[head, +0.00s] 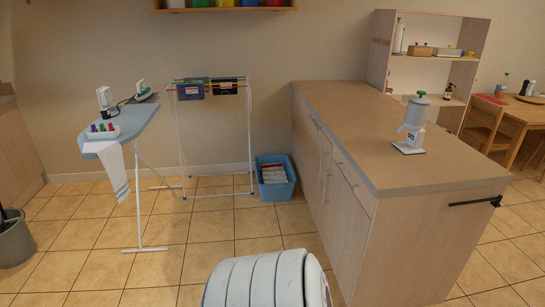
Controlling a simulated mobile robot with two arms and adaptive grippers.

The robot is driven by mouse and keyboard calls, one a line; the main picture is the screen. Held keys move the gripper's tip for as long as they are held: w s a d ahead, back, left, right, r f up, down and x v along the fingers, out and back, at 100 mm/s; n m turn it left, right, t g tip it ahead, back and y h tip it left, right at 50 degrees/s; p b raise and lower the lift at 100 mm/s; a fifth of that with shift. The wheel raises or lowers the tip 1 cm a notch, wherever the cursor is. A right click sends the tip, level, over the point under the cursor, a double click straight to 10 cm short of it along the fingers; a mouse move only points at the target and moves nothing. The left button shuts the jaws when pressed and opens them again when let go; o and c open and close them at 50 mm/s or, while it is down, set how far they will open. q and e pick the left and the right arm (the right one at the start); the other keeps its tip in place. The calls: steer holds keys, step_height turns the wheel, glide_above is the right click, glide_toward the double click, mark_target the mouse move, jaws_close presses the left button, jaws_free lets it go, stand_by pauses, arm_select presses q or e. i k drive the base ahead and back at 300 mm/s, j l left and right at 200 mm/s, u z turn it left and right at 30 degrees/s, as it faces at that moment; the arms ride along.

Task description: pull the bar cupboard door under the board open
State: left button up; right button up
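The bar (400,140) is a wooden counter with a beige worktop, standing right of the middle. Its cupboard doors (339,206) are on the left-hand side face, seen at a steep slant. They look shut, with thin upright handles (326,178) near their upper part. Narrow drawer fronts (352,178) sit above the doors, just under the worktop. I cannot tell any separate board above one door from this angle. Neither of my grippers is in view.
A blue crate (276,193) stands on the floor left of the bar's far end. A drying rack (215,135) and an ironing board (128,128) stand further left. Tiled floor beside the doors is clear. A white dispenser (413,128) stands on the worktop.

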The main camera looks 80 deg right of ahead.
mark_target(319, 151)
steer(key=z, duration=3.15)
steer(key=i+j+u, duration=0.1)
steer(key=i, duration=0.35)
steer(key=j, duration=0.1)
